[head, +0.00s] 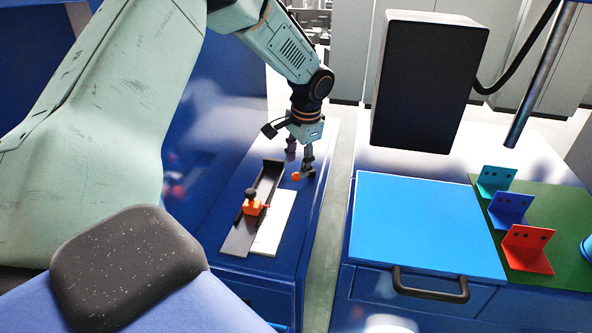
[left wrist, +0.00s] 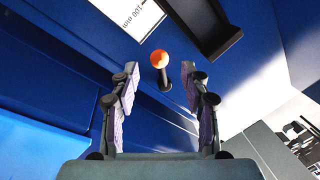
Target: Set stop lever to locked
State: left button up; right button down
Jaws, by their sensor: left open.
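The stop lever appears to be an orange ball knob (head: 296,176) on a short dark stem, standing on the blue cabinet top beside a dark rail. The left wrist view shows the knob (left wrist: 159,59) with its black stem. My left gripper (head: 301,162) points down at the lever. Its fingers are open, and in the left wrist view the knob shows in the gap between the fingertips (left wrist: 160,72). The lever's locked mark is not readable. My right gripper is not in view.
An orange slider block (head: 254,208) with a black knob sits on the dark rail (head: 238,241), next to a white scale plate (head: 272,225). To the right are a light-blue drawer top (head: 425,220), coloured brackets (head: 528,249) on a green mat, and a hanging dark box (head: 425,85).

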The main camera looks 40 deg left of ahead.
aim_at(297, 174)
pick_arm(q)
jog(key=f, duration=0.3)
jog(key=shift+w+a+f, duration=0.1)
jog(key=shift+w+f, duration=0.25)
jog(key=shift+a+f, duration=0.1)
jog(key=shift+f, duration=0.25)
jog(key=shift+a+f, duration=0.15)
jog(key=shift+a, duration=0.05)
jog(key=shift+s, duration=0.2)
jog(key=shift+d, duration=0.1)
jog(key=shift+c, duration=0.7)
jog(key=shift+w, duration=0.25)
jog(key=c, duration=0.5)
grip_shut()
